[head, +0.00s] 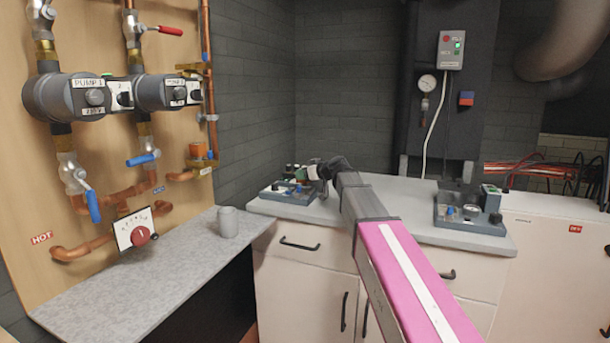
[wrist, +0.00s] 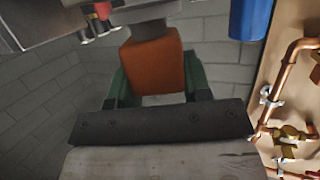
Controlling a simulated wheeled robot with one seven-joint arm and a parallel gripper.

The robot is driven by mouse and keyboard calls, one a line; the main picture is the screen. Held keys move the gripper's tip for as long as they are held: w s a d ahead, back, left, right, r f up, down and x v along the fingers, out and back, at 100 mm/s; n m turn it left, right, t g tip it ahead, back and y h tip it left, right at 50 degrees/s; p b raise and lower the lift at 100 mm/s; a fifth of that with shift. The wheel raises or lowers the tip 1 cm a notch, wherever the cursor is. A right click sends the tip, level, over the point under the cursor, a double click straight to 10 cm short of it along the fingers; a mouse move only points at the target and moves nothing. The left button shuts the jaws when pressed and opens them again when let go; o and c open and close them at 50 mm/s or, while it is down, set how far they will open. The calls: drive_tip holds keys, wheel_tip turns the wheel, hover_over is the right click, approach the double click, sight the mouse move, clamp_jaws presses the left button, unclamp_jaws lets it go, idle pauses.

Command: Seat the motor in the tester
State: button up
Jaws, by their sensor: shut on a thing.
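My gripper (wrist: 156,90) has green fingers and is shut on an orange block (wrist: 155,65), which appears to be the motor, in the wrist view. A dark part joins the block's far end. In the head view my gripper (head: 312,173) is at the end of the arm, over a grey tray-like device (head: 287,196) on the counter; the held block is hard to make out there. I cannot tell which device is the tester, nor whether the motor touches anything.
A grey mug (head: 228,221) stands on the speckled shelf (head: 150,270) at left. The pipe board (head: 30,180) carries pumps, valves and an orange block (head: 199,151). The counter (head: 410,220) is bare between the devices, partly behind my arm.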

drive_tip(key=shift+f, duration=0.7)
idle(0.5)
drive_tip(key=o, duration=1.1)
drive_tip(key=v, duration=1)
drive_tip(key=shift+s+d, duration=0.25)
drive_tip(key=shift+d, duration=0.05)
drive_tip(key=shift+r, duration=0.1)
